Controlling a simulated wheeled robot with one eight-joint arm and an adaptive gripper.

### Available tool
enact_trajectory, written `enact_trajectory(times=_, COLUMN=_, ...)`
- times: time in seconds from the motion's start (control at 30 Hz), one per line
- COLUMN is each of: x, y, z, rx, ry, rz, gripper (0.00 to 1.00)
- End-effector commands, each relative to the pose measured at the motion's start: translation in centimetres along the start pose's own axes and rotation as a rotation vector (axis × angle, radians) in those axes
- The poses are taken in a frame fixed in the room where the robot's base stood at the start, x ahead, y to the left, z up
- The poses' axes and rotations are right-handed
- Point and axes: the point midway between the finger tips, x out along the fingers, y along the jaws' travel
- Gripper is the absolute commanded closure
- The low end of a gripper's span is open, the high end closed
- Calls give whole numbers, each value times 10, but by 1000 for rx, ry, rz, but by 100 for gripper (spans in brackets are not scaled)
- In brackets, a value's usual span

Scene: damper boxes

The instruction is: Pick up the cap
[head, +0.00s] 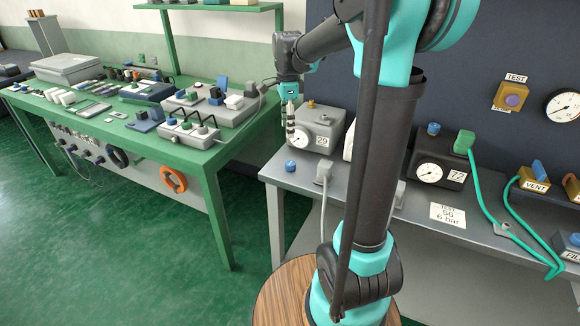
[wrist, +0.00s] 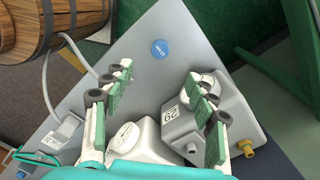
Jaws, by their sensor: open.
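A small round blue cap (head: 290,165) lies on the grey bench top near its left end, in front of the grey box marked 29 (head: 320,130). It also shows in the wrist view (wrist: 160,48), beyond the fingertips and roughly centred between them. My gripper (head: 290,143) hangs above the bench, a little above and behind the cap in the head view. In the wrist view my gripper (wrist: 160,78) has its green-padded fingers spread wide with nothing between them. The cap is apart from both fingers.
Box 29 (wrist: 178,125) stands close to the right finger in the wrist view, and a white gauge box (wrist: 128,140) lies below. A grey plug with a cable (head: 323,172) is right of the cap. A black box marked 72 (head: 438,165) stands further right. The bench around the cap is clear.

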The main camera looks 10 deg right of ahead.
Motion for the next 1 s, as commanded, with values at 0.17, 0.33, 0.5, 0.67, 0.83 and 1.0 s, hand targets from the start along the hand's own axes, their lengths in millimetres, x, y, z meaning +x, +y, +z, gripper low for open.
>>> enact_trajectory(times=0.17, x=37, y=-1, z=0, rx=-1, ry=0, rz=-1, gripper=43)
enact_trajectory(times=0.33, x=70, y=-1, z=0, rx=-2, ry=0, rz=-1, gripper=43)
enact_trajectory(times=0.5, x=91, y=-1, z=-1, rx=-2, ry=0, rz=-1, gripper=43)
enact_trajectory(times=0.67, x=99, y=-1, z=-1, rx=-2, ry=0, rz=-1, gripper=43)
enact_trajectory(times=0.83, x=120, y=-2, z=-6, rx=-2, ry=0, rz=-1, gripper=43)
enact_trajectory(times=1.0, x=142, y=-3, z=-7, rx=-3, ry=0, rz=-1, gripper=43)
